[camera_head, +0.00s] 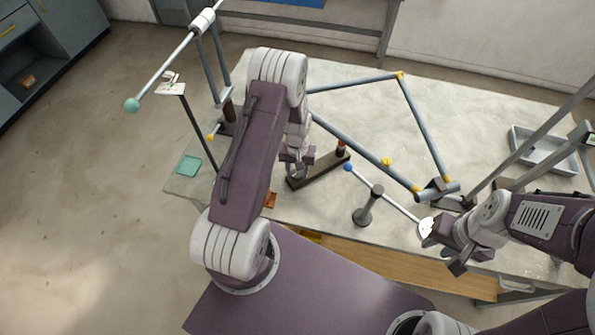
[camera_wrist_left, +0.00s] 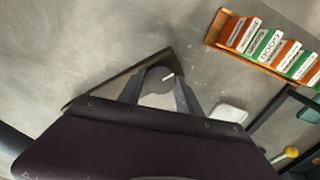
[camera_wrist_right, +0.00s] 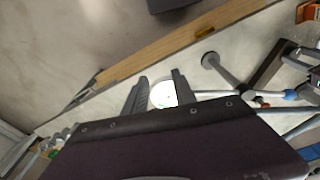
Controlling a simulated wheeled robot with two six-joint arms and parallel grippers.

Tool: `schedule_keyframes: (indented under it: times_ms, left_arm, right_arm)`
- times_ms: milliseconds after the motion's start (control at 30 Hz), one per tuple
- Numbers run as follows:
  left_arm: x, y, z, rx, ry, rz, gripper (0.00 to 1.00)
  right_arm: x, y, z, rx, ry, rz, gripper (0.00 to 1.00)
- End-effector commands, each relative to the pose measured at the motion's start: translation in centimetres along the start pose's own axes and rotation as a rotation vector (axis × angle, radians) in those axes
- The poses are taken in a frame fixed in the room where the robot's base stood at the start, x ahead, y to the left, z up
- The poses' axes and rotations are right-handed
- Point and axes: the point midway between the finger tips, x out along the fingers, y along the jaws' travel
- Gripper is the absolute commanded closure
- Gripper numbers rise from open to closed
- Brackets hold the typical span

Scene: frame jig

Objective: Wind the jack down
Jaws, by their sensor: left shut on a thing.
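The jack appears to be the dark block (camera_head: 322,169) with a red-and-black post (camera_head: 341,149) at one end. My left gripper (camera_head: 297,168) is over the block's left end, partly hidden by my arm. In the left wrist view its fingers are shut on a grey round knob (camera_wrist_left: 157,82) with a white mark, above a dark plate (camera_wrist_left: 95,92). My right gripper (camera_head: 446,249) is beside a white disc (camera_head: 426,228) at the end of a thin rod with a blue ball (camera_head: 348,167). In the right wrist view the disc (camera_wrist_right: 163,94) shows between its spread fingers; contact is unclear.
A blue-grey bar frame (camera_head: 424,128) with yellow joints lies on the pale table (camera_head: 345,88). A grey post (camera_head: 368,206) stands near the front edge. A grey tray (camera_head: 540,148) sits at right. A teal-ended rod (camera_head: 165,70) rises at left. A rack of coloured tags (camera_wrist_left: 265,48) is nearby.

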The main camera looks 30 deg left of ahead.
Motion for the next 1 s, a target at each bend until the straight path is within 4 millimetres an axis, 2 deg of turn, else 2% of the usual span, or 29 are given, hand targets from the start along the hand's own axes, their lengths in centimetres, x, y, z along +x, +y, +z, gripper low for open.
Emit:
schedule_keyframes:
  times_ms: [500, 1000]
  left_arm:
    - [0.1, 0.0, 0.2, -0.455, -0.005, -0.002, 0.99]
    - [0.1, 0.0, 0.3, -0.671, -0.007, -0.003, 0.99]
  right_arm:
    - [1.0, 0.0, 0.1, 0.0, 0.0, 0.0, 0.68]
    - [1.3, 0.0, 0.1, 0.0, 0.0, 0.0, 0.68]
